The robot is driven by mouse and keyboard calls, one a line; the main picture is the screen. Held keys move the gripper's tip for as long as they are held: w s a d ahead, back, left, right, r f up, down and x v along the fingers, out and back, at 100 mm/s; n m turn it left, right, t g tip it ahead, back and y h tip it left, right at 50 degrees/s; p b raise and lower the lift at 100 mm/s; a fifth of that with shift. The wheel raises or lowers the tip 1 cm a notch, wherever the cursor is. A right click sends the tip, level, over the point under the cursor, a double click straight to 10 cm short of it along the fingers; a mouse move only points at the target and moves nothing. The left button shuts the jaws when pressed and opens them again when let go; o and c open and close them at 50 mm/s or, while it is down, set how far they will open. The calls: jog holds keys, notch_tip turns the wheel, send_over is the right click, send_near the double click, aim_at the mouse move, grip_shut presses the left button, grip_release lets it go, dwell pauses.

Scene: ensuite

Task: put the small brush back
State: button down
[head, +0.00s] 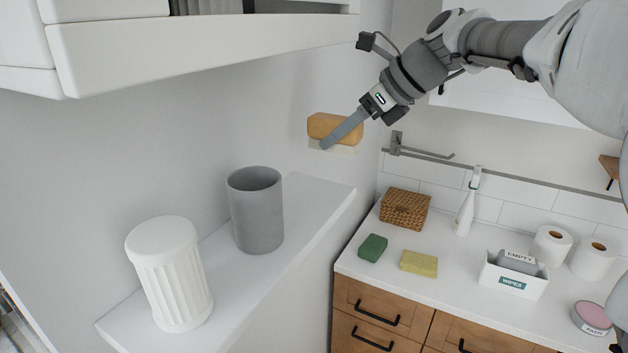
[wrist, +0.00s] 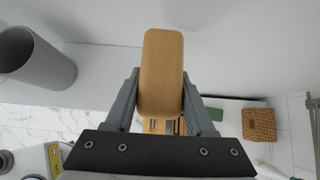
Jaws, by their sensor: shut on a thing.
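The small brush (head: 334,126) has a tan wooden back and pale bristles below it. My gripper (head: 332,143) is shut on the brush and holds it in the air beyond the far end of the white wall shelf, above shelf height. In the wrist view the wooden back (wrist: 160,75) sits between my two fingers (wrist: 160,105). The bristles are hidden there. On the shelf (head: 325,192) stand a grey cup (head: 257,212) and a white fluted, lidded jar (head: 170,275). The grey cup also shows in the wrist view (wrist: 38,60). The inside of the cup is mostly hidden.
A white cabinet (head: 190,50) hangs above the shelf. The counter (head: 400,250) holds a wicker basket (head: 405,208), a green sponge (head: 373,248), a yellow sponge (head: 419,263), a spray bottle (head: 467,205), a wipes box (head: 513,277) and paper rolls (head: 552,247). The shelf's far end is clear.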

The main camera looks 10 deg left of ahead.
jog(key=s+a+f, duration=0.2)
jog(key=a+f, duration=0.1)
jog(key=a, duration=0.1)
jog(key=shift+s, duration=0.4)
jog(key=shift+f+b, duration=0.35)
jog(key=shift+f, duration=1.65)
jog(key=shift+f, duration=0.1)
jog(key=shift+c, duration=1.2)
grip_release()
jog(key=v, duration=1.1)
jog(key=shift+s+d+r, duration=0.1)
jog(key=shift+d+r, duration=0.2)
jog(key=shift+r, duration=0.2)
jog(key=shift+f, duration=0.1)
